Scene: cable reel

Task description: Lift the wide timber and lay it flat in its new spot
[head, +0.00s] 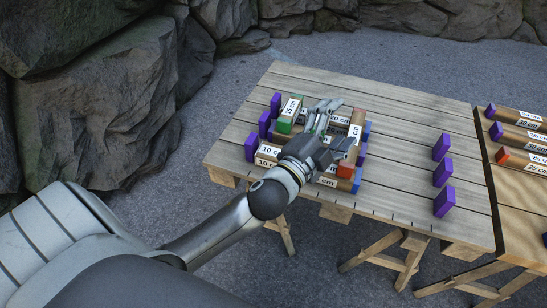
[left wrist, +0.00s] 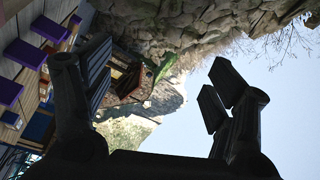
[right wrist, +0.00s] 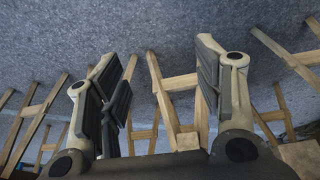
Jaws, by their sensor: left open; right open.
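Several wooden timbers with coloured ends and length labels lie in a stack on the left of the slatted table (head: 400,110). A green-ended timber (head: 289,112) lies on top at the left, and a red-ended one (head: 356,128) lies at the right. A timber marked 10 cm (head: 268,153) is at the front left. Which one is the wide timber I cannot tell. My left gripper (head: 328,125) is open over the middle of the stack and hides part of it. My right gripper (right wrist: 160,65) is open and empty above the floor, outside the head view.
Purple blocks stand left of the stack, and a row of purple blocks (head: 443,172) stands on the right of the table. Between them the boards are bare. A second table (head: 525,195) at the right holds more labelled timbers (head: 520,138). Rocks (head: 95,100) rise behind.

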